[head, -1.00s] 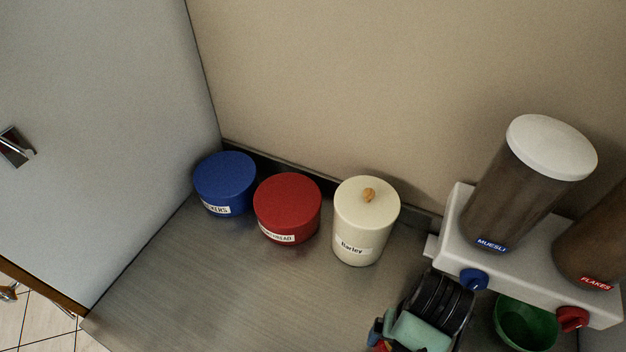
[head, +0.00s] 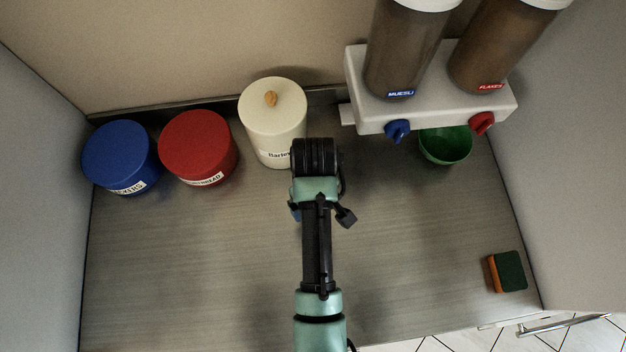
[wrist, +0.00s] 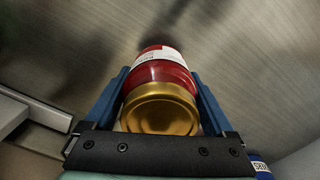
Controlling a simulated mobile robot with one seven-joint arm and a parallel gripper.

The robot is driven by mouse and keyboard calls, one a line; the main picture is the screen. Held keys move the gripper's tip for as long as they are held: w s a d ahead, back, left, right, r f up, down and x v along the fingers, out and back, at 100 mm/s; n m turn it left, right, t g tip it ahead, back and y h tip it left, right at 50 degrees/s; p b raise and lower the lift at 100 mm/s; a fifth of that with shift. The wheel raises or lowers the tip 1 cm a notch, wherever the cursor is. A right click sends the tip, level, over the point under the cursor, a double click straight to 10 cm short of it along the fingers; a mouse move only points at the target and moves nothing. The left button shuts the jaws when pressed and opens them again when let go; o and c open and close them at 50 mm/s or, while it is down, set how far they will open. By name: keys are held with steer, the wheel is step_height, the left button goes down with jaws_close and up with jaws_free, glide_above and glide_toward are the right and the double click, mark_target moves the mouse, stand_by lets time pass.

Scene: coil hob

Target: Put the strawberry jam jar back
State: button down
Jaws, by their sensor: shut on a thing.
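The strawberry jam jar (wrist: 163,107), red with a gold lid and a white label, shows in the wrist view between the two blue fingers of my gripper (wrist: 160,75). The gripper is shut on it, and the lid faces the wrist camera. The label's words are too small to read. In the head view, my arm's wrist hides the jar and most of the gripper, over the middle of the metal counter (head: 400,270), close in front of the Barley canister.
Along the back stand a blue tin (head: 120,155), a red tin (head: 198,147) and the cream Barley canister (head: 272,115). A cereal dispenser (head: 430,110) hangs above a green bowl (head: 445,145). A sponge (head: 507,272) lies at the right. The counter's front left is clear.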

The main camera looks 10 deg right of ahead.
steer(key=shift+f, duration=1.75)
steer(key=shift+f, duration=0.15)
jaws_free()
step_height(320, 180, up, 12)
steer(key=shift+r+p, duration=0.15)
steer(key=shift+p, duration=0.2)
